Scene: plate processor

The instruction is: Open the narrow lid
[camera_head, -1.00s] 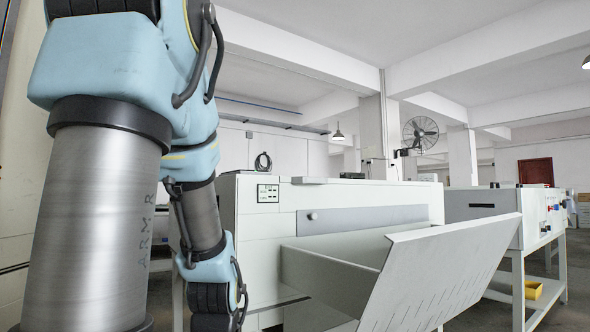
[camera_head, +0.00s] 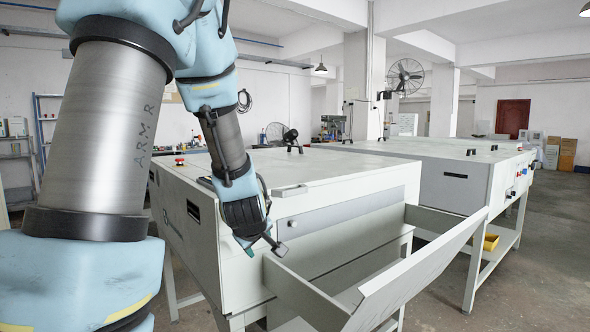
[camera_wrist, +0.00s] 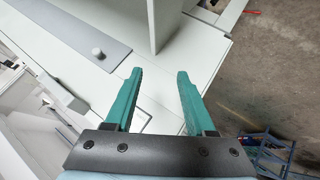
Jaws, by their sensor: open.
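The long narrow grey lid (camera_head: 345,212) is a flat strip on the upper front of the white machine, and it looks shut. A small round knob (camera_head: 292,223) sits near its left end. In the wrist view the lid (camera_wrist: 75,32) and knob (camera_wrist: 97,53) show at upper left, left of my fingers. My gripper (camera_head: 265,248) is at the machine's front left, just left of and below the knob. In the wrist view my gripper (camera_wrist: 159,76) has two green fingers spread apart with nothing between them, over the white front face.
A sloping white tray (camera_head: 420,274) sticks out from the machine's front, below and right of the lid. A flat handle (camera_head: 289,191) lies on the machine's top edge. A second white machine (camera_head: 460,180) stands to the right. Concrete floor (camera_head: 530,270) is clear at right.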

